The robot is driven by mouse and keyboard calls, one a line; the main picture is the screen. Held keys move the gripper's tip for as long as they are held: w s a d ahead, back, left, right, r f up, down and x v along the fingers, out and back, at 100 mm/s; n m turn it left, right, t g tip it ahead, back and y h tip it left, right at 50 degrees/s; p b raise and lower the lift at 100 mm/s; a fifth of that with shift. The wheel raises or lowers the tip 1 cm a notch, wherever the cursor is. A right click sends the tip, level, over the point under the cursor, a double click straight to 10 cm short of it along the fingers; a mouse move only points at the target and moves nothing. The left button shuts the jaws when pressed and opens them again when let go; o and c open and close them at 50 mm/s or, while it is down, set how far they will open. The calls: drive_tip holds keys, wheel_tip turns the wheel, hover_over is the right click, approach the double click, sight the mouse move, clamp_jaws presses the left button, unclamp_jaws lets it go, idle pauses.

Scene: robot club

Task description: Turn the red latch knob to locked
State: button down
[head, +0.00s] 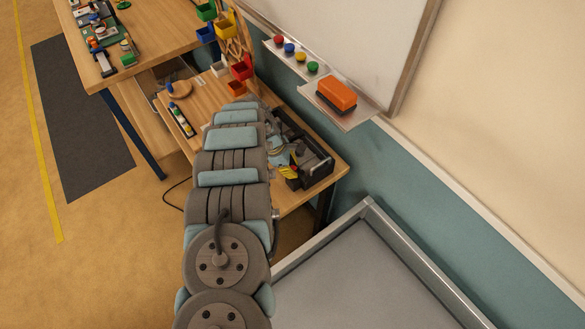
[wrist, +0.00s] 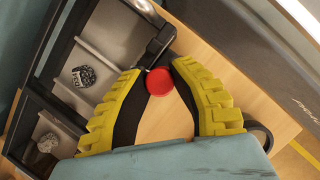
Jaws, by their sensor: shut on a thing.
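The red latch knob (wrist: 159,81) is a round red disc in the upper middle of the wrist view, beside the dark frame of a box. My gripper (wrist: 157,72) has yellow ribbed fingers with black inner pads, and their tips close around the knob from both sides. The dark box (wrist: 60,52) with grey compartments fills the left of the wrist view. In the head view the box (head: 318,168) stands on the wooden table, partly hidden by my arm. I cannot tell which way the latch points.
Small grey lumps (wrist: 83,76) lie in the compartments. The wooden table (head: 296,198) holds the box near its right end. A shelf with an orange eraser (head: 336,95) juts from the whiteboard above. Coloured bins (head: 242,68) stand behind, and a grey-topped surface (head: 375,275) is in front.

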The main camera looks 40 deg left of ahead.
drive_tip(key=shift+f, duration=0.1)
drive_tip(key=shift+f+m+b, duration=0.25)
drive_tip(key=shift+m+b, duration=0.55)
drive_tip(key=shift+b, duration=0.3)
drive_tip(key=m+g+b, duration=0.1)
drive_tip(key=m+b, duration=0.1)
drive_tip(key=b, duration=0.2)
drive_tip(key=shift+m+h, duration=0.3)
drive_tip(key=shift+h, duration=0.1)
drive_tip(key=shift+r+m+g+b, duration=0.2)
drive_tip(key=shift+m+g+b, duration=0.15)
drive_tip(key=shift+b, duration=0.3)
drive_tip(key=shift+r, duration=0.1)
drive_tip(key=c, duration=0.8)
unclamp_jaws()
drive_tip(key=shift+d, duration=0.15)
drive_tip(key=shift+c, duration=0.2)
